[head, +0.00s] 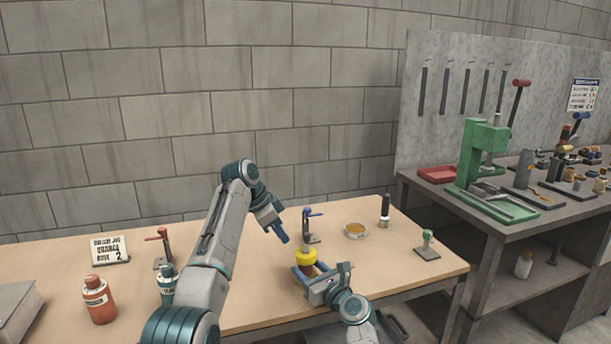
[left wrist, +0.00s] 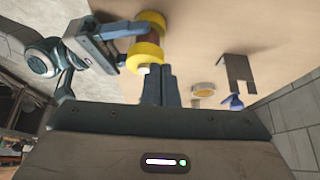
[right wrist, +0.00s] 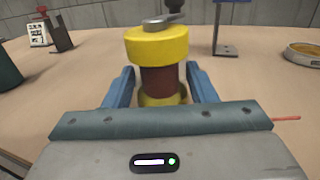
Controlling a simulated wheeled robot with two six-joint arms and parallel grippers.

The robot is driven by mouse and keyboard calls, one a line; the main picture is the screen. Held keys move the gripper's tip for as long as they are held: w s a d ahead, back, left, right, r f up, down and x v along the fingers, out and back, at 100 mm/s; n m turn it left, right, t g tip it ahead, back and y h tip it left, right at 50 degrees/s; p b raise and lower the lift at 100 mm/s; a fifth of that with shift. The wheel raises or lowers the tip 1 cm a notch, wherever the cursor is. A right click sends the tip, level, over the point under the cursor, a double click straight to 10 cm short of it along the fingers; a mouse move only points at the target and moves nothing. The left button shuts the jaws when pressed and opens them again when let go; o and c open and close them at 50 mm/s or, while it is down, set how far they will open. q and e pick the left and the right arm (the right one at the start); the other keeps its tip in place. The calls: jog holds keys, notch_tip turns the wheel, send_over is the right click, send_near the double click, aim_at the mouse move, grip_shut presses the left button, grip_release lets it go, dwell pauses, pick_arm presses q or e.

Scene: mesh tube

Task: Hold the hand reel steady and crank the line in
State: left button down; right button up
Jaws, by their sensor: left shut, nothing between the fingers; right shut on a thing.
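The hand reel (head: 306,257) stands on the wooden table, with yellow flanges and a red-brown core (right wrist: 160,85). A grey crank (right wrist: 163,22) sits on its top flange. My right gripper (head: 312,270) is shut on the reel, its blue fingers on either side of the core in the right wrist view (right wrist: 160,90). My left gripper (head: 284,239) is shut and empty, above and to the left of the reel in the head view. In the left wrist view its fingers (left wrist: 160,80) sit together close to the reel (left wrist: 147,58); touching cannot be told.
A blue-topped stand (head: 309,222) is just behind the reel. A round amber dish (head: 356,230), a black bottle (head: 384,210) and a green-knobbed stand (head: 427,243) are to the right. An orange bottle (head: 99,300), a teal bottle (head: 166,285) and a sign (head: 109,250) are left.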

pick_arm(q)
notch_tip(320, 180, up, 6)
jog(key=shift+f, duration=0.1)
dwell(0.4)
jog(key=s+d+f, duration=0.1)
jog(key=s+f, duration=0.3)
jog(key=f, duration=0.2)
dwell(0.8)
jog(key=shift+w+d, duration=0.3)
jog(key=shift+d, duration=0.2)
dwell(0.9)
jog(key=shift+w+a, duration=0.2)
jog(key=shift+w, duration=0.05)
dwell(0.3)
